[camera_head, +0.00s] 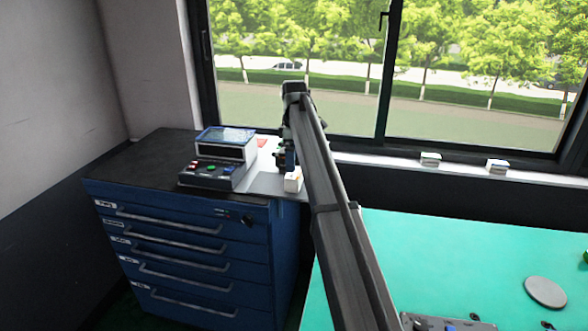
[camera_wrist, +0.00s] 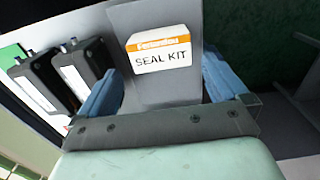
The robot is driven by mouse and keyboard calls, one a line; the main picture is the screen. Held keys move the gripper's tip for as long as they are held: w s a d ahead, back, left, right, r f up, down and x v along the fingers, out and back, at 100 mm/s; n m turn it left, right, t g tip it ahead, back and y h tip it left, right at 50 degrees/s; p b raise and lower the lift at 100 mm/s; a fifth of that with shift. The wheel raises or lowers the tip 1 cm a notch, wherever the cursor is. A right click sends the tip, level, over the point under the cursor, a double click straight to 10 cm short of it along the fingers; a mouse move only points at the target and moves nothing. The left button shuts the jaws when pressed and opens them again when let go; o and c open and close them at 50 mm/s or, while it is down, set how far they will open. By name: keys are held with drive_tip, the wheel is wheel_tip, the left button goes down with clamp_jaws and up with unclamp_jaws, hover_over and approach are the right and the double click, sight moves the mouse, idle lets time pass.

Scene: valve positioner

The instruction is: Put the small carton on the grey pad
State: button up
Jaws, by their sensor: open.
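The small carton (camera_wrist: 162,52), white with an orange band and the words SEAL KIT, lies between and just beyond my gripper's fingers in the wrist view. In the head view a small white carton (camera_head: 293,181) stands at the right end of the blue cabinet's top, beside my arm's end. My gripper (camera_wrist: 163,72) is open, with one blue finger on each side of the carton; I cannot tell whether they touch it. A round grey pad (camera_head: 545,291) lies on the green table at the lower right, empty on top.
The blue drawer cabinet (camera_head: 190,245) bears a control box (camera_head: 222,152) left of my gripper. Two small boxes, one (camera_head: 430,159) and another (camera_head: 497,166), stand on the windowsill. The green table (camera_head: 450,250) is largely clear. A grey device (camera_head: 445,323) sits at its front edge.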

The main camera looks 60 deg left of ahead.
drive_tip(key=shift+r, duration=2.75)
